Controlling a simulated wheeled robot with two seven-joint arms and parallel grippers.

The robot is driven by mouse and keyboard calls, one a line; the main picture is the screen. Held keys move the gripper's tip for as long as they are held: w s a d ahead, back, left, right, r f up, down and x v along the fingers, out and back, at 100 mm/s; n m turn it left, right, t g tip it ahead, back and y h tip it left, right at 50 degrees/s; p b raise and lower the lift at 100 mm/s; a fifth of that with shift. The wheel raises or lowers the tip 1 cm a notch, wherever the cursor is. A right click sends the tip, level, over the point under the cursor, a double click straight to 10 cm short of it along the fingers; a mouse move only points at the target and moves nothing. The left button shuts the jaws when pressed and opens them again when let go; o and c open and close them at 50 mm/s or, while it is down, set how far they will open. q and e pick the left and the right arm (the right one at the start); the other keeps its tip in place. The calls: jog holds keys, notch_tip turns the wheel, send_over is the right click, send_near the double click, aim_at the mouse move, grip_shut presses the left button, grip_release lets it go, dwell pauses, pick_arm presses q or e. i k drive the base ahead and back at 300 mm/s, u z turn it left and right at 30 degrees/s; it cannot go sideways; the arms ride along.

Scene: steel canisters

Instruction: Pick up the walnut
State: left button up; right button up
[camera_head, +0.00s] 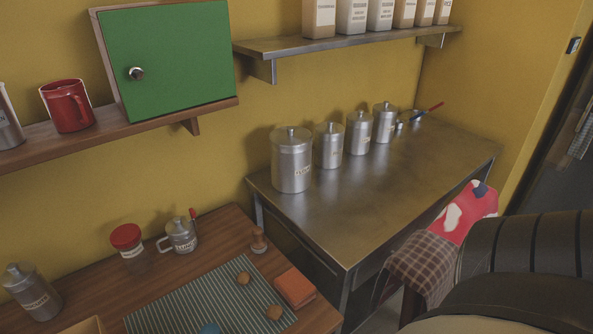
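Two small round brown objects that look like walnuts lie on a striped mat (175,300) on the wooden table. One walnut-like object (243,278) is near the mat's far edge. The other walnut-like object (274,312) is closer to the front right; I cannot tell for sure which is a walnut. Neither of my grippers is in view.
A steel table (370,195) with several canisters stands right.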

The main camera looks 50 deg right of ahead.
aim_at(274, 311)
jog(key=z, duration=1.2)
jog(key=k, duration=0.3)
jog(key=u, duration=0.4)
jog(key=i, duration=0.25)
jog(key=u, duration=1.65)
jog(key=k, duration=0.45)
jog(key=z, duration=0.7)
